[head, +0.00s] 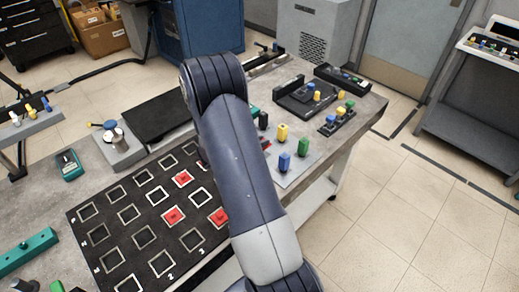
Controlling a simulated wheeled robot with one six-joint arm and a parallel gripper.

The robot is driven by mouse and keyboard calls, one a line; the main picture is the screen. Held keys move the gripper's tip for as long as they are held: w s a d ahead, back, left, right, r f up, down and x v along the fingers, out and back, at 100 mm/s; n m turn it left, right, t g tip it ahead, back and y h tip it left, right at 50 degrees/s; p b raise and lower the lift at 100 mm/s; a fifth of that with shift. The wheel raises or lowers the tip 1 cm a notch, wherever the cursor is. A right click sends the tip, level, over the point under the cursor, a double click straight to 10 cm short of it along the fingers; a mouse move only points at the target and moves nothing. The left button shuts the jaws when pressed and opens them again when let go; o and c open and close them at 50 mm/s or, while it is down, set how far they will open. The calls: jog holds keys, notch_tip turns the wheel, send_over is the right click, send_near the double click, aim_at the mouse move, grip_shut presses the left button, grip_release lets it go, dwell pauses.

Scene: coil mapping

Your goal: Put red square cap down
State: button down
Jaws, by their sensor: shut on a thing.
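A black board (72,217) with a grid of white square outlines and white numbers lies on the table at the left of my arm. Red square caps sit inside some outlines: one toward the far side (183,178), one nearer (172,215) and one beside my arm (219,217), partly covered by it. A small bit of red (266,143) shows at the right edge of my arm; I cannot tell what it is. My arm crosses the middle of the view and hides part of the board. My gripper and anything in it are not visible.
Blue (284,162), yellow (282,132) and green (263,120) pieces stand right of my arm. A black tray (308,100) lies behind them. A teal meter (69,165) and a teal bar (27,250) lie at the left. Open floor lies at the right.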

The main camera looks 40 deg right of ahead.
jog(key=shift+f, duration=2.2)
jog(key=shift+f, duration=0.2)
jog(key=c, duration=1.4)
grip_release()
jog(key=shift+r, duration=0.1)
jog(key=shift+r, duration=0.1)
jog(key=shift+a+r, duration=0.1)
jog(key=shift+a, duration=0.1)
jog(key=b+v, duration=0.1)
jog(key=v, duration=1)
jog(key=shift+a, duration=0.3)
